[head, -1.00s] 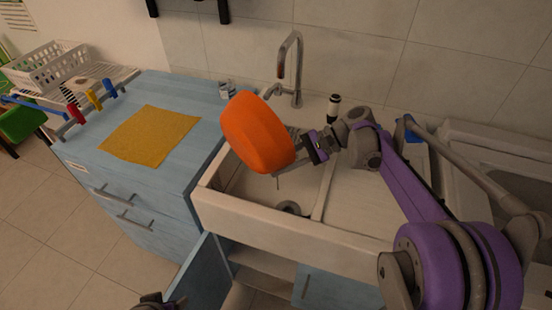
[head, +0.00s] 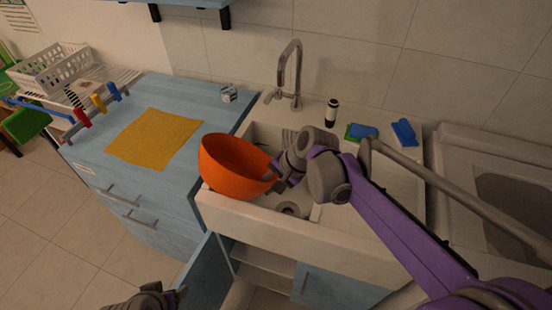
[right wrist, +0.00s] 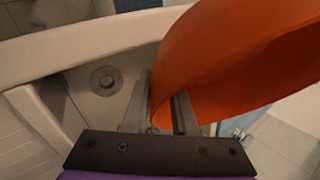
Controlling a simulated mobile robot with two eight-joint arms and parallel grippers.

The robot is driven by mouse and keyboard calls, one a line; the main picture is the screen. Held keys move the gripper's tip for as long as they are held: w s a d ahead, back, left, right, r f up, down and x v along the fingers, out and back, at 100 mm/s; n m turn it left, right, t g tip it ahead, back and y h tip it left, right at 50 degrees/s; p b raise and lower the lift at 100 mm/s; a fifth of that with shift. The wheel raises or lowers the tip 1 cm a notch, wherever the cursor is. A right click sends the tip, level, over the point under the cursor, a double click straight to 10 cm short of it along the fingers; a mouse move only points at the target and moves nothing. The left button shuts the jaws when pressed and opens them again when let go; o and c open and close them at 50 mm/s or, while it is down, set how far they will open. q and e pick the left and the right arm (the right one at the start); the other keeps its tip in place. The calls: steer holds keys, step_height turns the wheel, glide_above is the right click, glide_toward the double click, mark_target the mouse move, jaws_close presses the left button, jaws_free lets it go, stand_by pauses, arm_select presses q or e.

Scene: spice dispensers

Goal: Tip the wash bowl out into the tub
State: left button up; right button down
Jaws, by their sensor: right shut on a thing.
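The orange wash bowl (head: 232,165) hangs over the front left of the white sink basin (head: 262,228) in the head view. Its opening faces mostly up with some tilt, and I see no contents in the part of the inside that shows. My right gripper (head: 279,179) is shut on the bowl's rim at its right side. In the right wrist view the bowl wall (right wrist: 235,60) passes between the two fingers (right wrist: 163,105), and the sink drain (right wrist: 106,81) shows below. My left gripper (head: 162,299) is only partly in view at the bottom edge, and its jaws are unclear.
A metal faucet (head: 291,75) rises behind the sink. A dark bottle (head: 332,113) and blue-green sponges (head: 362,131) stand on the back ledge. A yellow cloth (head: 153,139) lies on the blue counter. Another white tub with a dark interior (head: 512,195) is at the far right.

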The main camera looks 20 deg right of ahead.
mark_target(247, 184)
steer(key=shift+s+a+r+h+p, duration=0.15)
steer(key=shift+a+h, duration=0.2)
steer(key=shift+a, duration=0.1)
steer(key=shift+s+a+r+h+p, duration=0.15)
steer(key=shift+a+h, duration=0.2)
steer(key=shift+a, duration=0.05)
steer(key=shift+s+a+r+n+t+h+p, duration=0.15)
steer(key=shift+s+a+n+t+h+p, duration=0.2)
steer(key=shift+a+t+h, duration=0.4)
steer(key=shift+s+a+r+n+t+h, duration=0.1)
steer(key=shift+s+a+n+t+h, duration=0.3)
steer(key=shift+h, duration=0.45)
steer(key=shift+s+a+m+t+h, duration=0.1)
steer(key=shift+a+t+h, duration=0.15)
steer(key=shift+a+h, duration=0.45)
steer(key=shift+d+r+p, duration=0.1)
steer(key=shift+r+p, duration=1.65)
steer(key=shift+r, duration=0.85)
arm_select(q)
step_height(247, 184, up, 7)
steer(key=w, duration=0.2)
steer(key=shift+w+f, duration=0.15)
steer(key=shift+f, duration=0.05)
arm_select(e)
steer(key=shift+f, duration=0.1)
arm_select(q)
steer(key=shift+s, duration=0.25)
arm_select(e)
steer(key=shift+s, duration=0.2)
